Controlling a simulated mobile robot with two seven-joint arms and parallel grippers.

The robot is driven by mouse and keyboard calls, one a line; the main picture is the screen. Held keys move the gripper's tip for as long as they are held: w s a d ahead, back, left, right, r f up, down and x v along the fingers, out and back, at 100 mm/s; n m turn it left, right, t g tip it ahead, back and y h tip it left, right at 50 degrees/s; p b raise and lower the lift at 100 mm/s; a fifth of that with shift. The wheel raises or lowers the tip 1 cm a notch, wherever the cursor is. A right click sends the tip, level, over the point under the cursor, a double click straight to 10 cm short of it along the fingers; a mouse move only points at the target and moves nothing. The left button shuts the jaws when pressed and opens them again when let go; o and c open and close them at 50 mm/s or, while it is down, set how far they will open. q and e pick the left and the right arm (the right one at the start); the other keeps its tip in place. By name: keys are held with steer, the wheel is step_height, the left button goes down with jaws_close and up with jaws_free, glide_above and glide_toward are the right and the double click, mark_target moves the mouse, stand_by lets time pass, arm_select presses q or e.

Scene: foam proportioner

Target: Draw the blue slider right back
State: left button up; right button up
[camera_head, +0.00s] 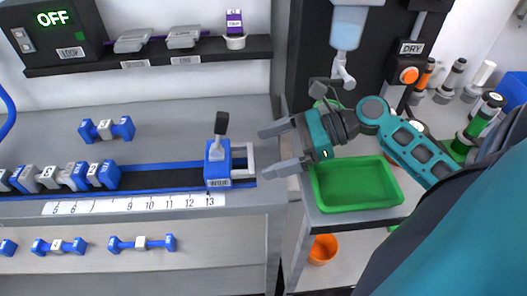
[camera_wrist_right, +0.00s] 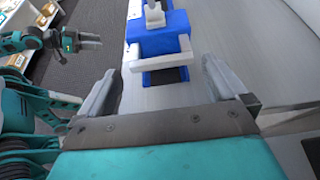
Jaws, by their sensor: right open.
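The blue slider (camera_head: 217,168) sits near the right end of the rail (camera_head: 150,178), by the 13 on the scale (camera_head: 135,204). It has a black-tipped lever on top and a pale U-shaped handle (camera_head: 250,160) on its right side. My right gripper (camera_head: 266,150) is open and empty, just right of the handle, its fingers pointing at it. In the wrist view the slider (camera_wrist_right: 160,24) and handle (camera_wrist_right: 161,56) lie ahead, between the lines of the open fingers (camera_wrist_right: 160,72). My left gripper (camera_wrist_right: 88,41) shows small at the left there; its opening is unclear.
Blue and grey dumbbell-shaped pieces (camera_head: 106,129) lie on the bench and lower shelf, with several in a row on the rail's left. A green tray (camera_head: 350,185) stands below my right arm. An orange cup (camera_head: 323,249) is underneath. A dispenser (camera_head: 348,30) hangs above.

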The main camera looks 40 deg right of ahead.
mark_target(230, 164)
steer(key=shift+x, duration=1.15)
arm_select(q)
steer(key=shift+f, duration=0.1)
steer(key=shift+w, duration=0.1)
